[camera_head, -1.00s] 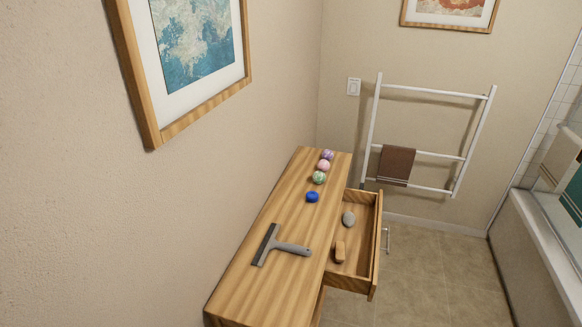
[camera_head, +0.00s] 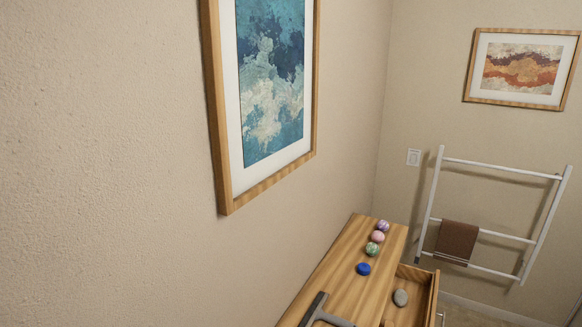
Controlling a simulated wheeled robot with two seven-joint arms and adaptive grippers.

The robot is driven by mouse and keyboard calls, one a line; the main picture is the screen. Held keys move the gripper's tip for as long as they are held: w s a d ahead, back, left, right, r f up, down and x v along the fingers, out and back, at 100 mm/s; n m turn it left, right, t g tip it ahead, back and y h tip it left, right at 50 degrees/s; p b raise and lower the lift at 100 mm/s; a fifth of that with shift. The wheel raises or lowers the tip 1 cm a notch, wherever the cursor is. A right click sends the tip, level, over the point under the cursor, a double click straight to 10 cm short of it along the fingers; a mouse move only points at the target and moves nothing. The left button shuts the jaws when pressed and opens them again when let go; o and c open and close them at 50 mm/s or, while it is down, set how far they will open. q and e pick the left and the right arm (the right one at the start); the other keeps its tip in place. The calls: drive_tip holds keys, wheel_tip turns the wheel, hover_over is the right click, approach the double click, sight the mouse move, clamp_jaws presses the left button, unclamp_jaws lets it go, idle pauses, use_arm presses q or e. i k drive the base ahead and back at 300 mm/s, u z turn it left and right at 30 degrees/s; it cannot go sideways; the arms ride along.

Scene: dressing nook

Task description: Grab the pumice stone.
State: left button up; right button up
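A grey, rounded stone (camera_head: 400,298), which looks like the pumice stone, lies in the open drawer (camera_head: 433,297) of the wooden cabinet. It is near the drawer's far end. The near part of the drawer is cut off by the bottom edge of the picture. Neither of my grippers shows in the head view.
On the wooden cabinet top (camera_head: 336,268) are a blue round object (camera_head: 363,269), a green ball (camera_head: 372,249), a pink ball (camera_head: 378,237), a purple ball (camera_head: 383,226) and a squeegee (camera_head: 318,312). A white towel rack (camera_head: 430,205) with a brown towel (camera_head: 457,242) stands behind.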

sight(401, 297)
drive_tip(key=z, duration=0.4)
drive_tip(key=k, duration=1.1)
drive_tip(key=z, duration=1.35)
drive_tip(key=i, duration=1.55)
drive_tip(key=u, duration=0.8)
drive_tip(key=i, duration=0.3)
drive_tip(key=u, duration=0.4)
